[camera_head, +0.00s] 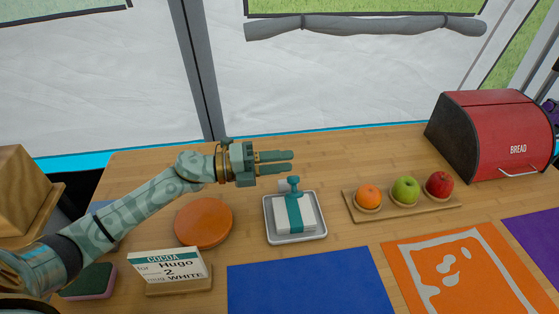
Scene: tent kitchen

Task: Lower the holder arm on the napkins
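The napkin holder is a pale grey tray (318,233) on the table with a stack of white napkins (308,212) in it. A teal strip (295,214) runs front to back over the middle of the napkins. A teal knobbed piece (293,184) stands up at the back of the holder; I cannot tell whether it and the strip are one arm. My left gripper (291,161) is just behind and above the holder, with its fingers pointing right. They are a little apart with nothing between them. My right gripper is out of view.
An orange round board (204,222) and a cocoa card (170,265) are left of the holder. A wooden fruit tray (388,212) and a red bread box (490,130) are to the right. A blue mat (305,285) and an orange mat (410,265) lie in front.

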